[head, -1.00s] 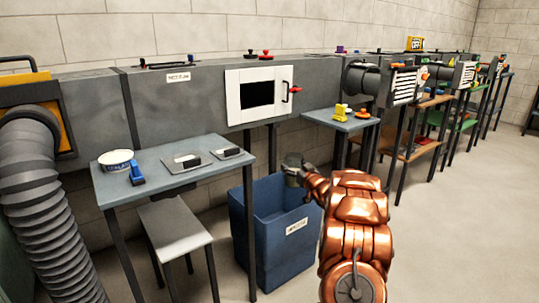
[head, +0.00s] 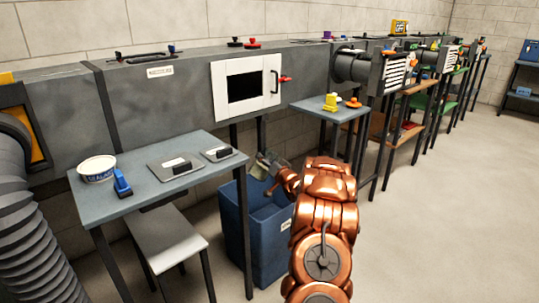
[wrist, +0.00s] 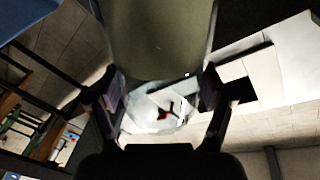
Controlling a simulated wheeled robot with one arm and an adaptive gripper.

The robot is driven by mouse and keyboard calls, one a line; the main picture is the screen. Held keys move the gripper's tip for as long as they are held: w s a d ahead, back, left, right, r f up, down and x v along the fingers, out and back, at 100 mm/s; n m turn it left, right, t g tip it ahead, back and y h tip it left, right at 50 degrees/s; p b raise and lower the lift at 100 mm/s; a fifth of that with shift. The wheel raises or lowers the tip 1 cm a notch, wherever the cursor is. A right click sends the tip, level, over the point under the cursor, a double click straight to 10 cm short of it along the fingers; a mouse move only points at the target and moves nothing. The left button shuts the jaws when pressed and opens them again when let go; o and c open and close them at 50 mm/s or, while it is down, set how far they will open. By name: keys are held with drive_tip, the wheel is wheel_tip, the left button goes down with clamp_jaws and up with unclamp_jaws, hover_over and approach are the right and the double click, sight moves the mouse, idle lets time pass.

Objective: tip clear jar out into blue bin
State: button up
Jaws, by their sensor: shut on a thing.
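The clear jar (head: 261,166) is greyish and see-through. It is in my gripper (head: 272,180), over the back part of the blue bin's opening, and looks tilted in the head view. In the wrist view the jar (wrist: 158,38) fills the top middle between the two fingers of my gripper (wrist: 162,98), which are shut on it. Its contents cannot be made out. The blue bin (head: 266,245) stands on the floor, open at the top, with a white label. My arm hides its right side and part of its inside.
A grey-blue table (head: 140,200) with a white tub (head: 97,169), a blue tool (head: 122,183) and dark-handled plates stands left of the bin. A stool (head: 165,238) is below it. A duct (head: 180,108) with a white-framed opening runs behind. Floor to the right is clear.

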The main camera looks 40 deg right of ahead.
sight(267, 176)
drive_tip(key=m, duration=0.1)
drive_tip(key=a+f+m, duration=0.1)
drive_tip(key=m, duration=0.1)
drive_tip(key=shift+w+a+f+m, duration=0.1)
drive_tip(key=shift+w+f+m, duration=0.1)
drive_tip(key=shift+m, duration=0.1)
drive_tip(key=m, duration=0.2)
drive_tip(key=f+m, duration=0.1)
drive_tip(key=m, duration=0.3)
drive_tip(key=shift+a+f+b, duration=0.3)
drive_tip(key=shift+a+f, duration=0.05)
drive_tip(key=shift+a, duration=0.05)
drive_tip(key=shift+r+p, duration=0.2)
drive_tip(key=shift+p, duration=0.6)
drive_tip(key=shift+d+m+p, duration=0.1)
drive_tip(key=shift+m+p, duration=0.4)
drive_tip(key=shift+p, duration=0.35)
drive_tip(key=shift+f+m+p, duration=0.1)
drive_tip(key=shift+m+p, duration=0.2)
drive_tip(key=shift+p, duration=0.5)
drive_tip(key=m+p, duration=0.1)
drive_tip(key=p, duration=0.2)
drive_tip(key=shift+f+m, duration=0.35)
drive_tip(key=shift+m, duration=0.05)
drive_tip(key=shift+d+f+m+p, duration=0.15)
drive_tip(key=shift+f+m+p, duration=0.4)
drive_tip(key=shift+m+p, duration=0.65)
